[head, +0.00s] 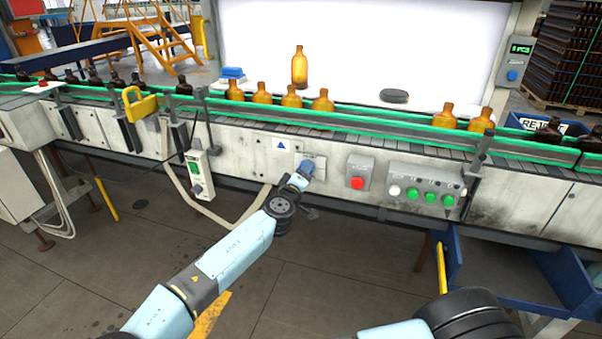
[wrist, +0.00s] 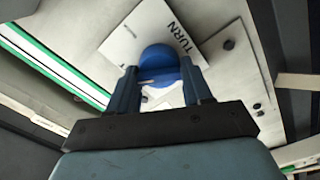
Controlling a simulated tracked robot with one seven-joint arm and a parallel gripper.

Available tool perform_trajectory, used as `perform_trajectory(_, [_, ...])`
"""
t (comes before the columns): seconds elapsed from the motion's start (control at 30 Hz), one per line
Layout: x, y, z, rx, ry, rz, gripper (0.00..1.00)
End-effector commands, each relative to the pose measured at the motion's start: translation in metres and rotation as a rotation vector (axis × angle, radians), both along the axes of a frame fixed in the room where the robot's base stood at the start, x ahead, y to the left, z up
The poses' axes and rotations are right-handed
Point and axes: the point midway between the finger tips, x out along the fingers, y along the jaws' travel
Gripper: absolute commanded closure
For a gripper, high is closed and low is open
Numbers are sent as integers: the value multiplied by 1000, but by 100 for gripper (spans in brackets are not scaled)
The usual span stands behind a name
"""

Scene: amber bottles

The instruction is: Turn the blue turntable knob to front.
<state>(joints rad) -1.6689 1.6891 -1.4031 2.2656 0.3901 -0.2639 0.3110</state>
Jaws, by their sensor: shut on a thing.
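The blue turntable knob (wrist: 158,62) sits on a pale panel plate (wrist: 125,45) printed with the word TURN. In the head view the knob (head: 307,167) is on the conveyor's front panel, left of the red button. My gripper (wrist: 160,88) is shut on the knob, with one dark finger on each side of it. In the head view my gripper (head: 300,178) reaches up to the panel from below and partly covers the knob. Which way the knob points is hard to tell. One amber bottle (head: 299,68) stands higher than the others, behind the rail above the panel.
A red button box (head: 358,174) and a row of green and white buttons (head: 426,195) sit right of the knob. A white switch box (head: 198,174) hangs to its left. Green rails (head: 380,121) run above. The floor in front is mostly clear; a blue bin (head: 490,268) stands right.

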Motion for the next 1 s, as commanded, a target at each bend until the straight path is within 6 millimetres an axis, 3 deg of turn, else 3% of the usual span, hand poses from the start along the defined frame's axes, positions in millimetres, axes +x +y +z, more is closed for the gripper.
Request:
perform_trajectory(0.03, [2,9,2,-41,9,20,81])
perform_trajectory(0.5, [2,9,-1,-380,133,21,81])
perform_trajectory(1.0, [2,10,-2,-493,175,20,81])
